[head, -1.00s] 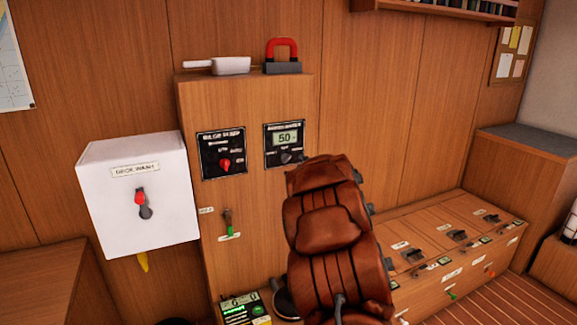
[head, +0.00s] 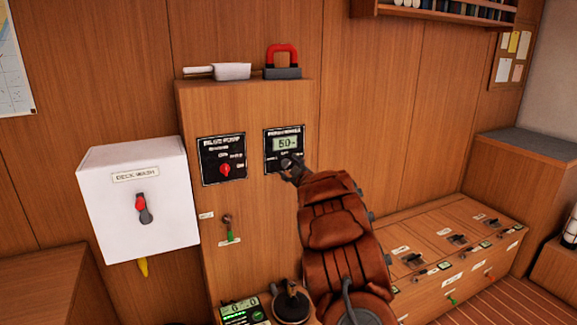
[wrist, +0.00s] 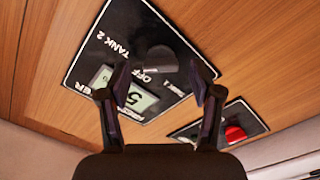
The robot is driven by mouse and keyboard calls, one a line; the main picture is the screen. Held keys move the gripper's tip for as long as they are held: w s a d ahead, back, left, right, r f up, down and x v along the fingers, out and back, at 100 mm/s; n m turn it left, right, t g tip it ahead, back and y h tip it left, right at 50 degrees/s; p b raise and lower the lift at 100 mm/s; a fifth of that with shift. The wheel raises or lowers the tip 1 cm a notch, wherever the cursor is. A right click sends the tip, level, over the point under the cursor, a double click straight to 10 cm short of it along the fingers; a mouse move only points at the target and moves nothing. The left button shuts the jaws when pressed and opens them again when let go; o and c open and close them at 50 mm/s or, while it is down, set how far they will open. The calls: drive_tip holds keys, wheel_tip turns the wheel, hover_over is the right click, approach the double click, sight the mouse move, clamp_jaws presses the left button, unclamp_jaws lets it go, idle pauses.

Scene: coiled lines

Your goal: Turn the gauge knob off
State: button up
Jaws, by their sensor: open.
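The gauge panel (head: 284,148) is a black plate with a lit display reading 50, on the wooden cabinet front. In the wrist view its dark gauge knob (wrist: 161,59) sits beside the printed words OFF, TANK 2 and another label partly hidden by a finger. My gripper (wrist: 160,82) is open, its two fingers to either side of the knob's line and apart from it, as far as I can tell. In the head view my gripper (head: 290,170) covers the lower part of the panel and hides the knob.
A bilge pump panel (head: 222,158) with a red knob is left of the gauge; that knob (wrist: 235,134) also shows in the wrist view. A white deck wash box (head: 138,198) is further left.

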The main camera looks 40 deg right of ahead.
drive_tip(key=shift+x, duration=0.85)
drive_tip(key=shift+f, duration=0.1)
drive_tip(key=c, duration=1.2)
